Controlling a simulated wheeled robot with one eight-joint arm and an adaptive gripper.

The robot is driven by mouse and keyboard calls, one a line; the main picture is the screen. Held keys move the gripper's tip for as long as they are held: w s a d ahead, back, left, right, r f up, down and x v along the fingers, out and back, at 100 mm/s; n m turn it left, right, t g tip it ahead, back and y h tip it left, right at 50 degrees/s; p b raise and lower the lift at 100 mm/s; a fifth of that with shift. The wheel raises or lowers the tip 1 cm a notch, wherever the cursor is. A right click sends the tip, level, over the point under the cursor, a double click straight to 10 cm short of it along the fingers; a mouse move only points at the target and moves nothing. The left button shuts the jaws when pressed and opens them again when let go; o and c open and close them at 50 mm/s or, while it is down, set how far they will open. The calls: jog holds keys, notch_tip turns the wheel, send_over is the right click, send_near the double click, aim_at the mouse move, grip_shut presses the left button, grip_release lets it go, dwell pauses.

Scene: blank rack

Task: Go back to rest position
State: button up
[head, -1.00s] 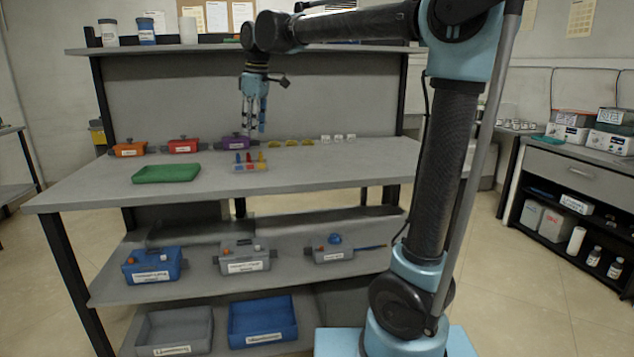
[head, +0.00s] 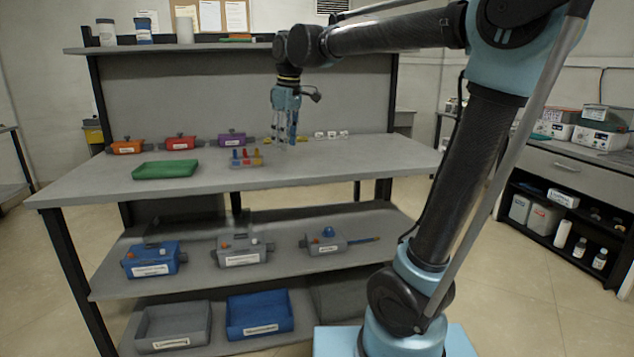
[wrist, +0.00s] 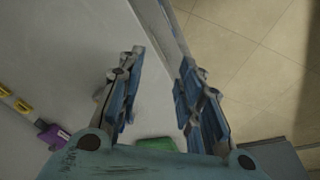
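My gripper (head: 285,142) hangs pointing down above the right part of the grey bench top (head: 345,165) in the head view. In the wrist view its two blue fingers (wrist: 158,95) stand apart with nothing between them. My arm reaches in from the right side of the head view.
On the bench are a green tray (head: 165,169), orange (head: 127,147), red (head: 180,143) and purple (head: 232,139) bins, a small rack with coloured items (head: 246,158) and white cubes (head: 331,134). An upper shelf (head: 240,46) runs above. Labelled boxes sit below. The bench's right part is clear.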

jog(key=s+d+f+m+h, duration=0.1)
jog(key=s+d+f+m, duration=0.3)
jog(key=s+d+f, duration=0.6)
jog(key=s+d+f+m, duration=0.3)
jog(key=d+f+m, duration=0.35)
jog(key=d, duration=0.75)
jog(key=s+d+f+m, duration=0.2)
jog(key=s+d+f, duration=0.2)
jog(key=s+f, duration=0.3)
notch_tip(320, 180, down, 5)
jog(key=shift+s+d+r+t, duration=0.1)
jog(key=shift+s+d+t, duration=0.1)
jog(key=shift+s+t, duration=0.15)
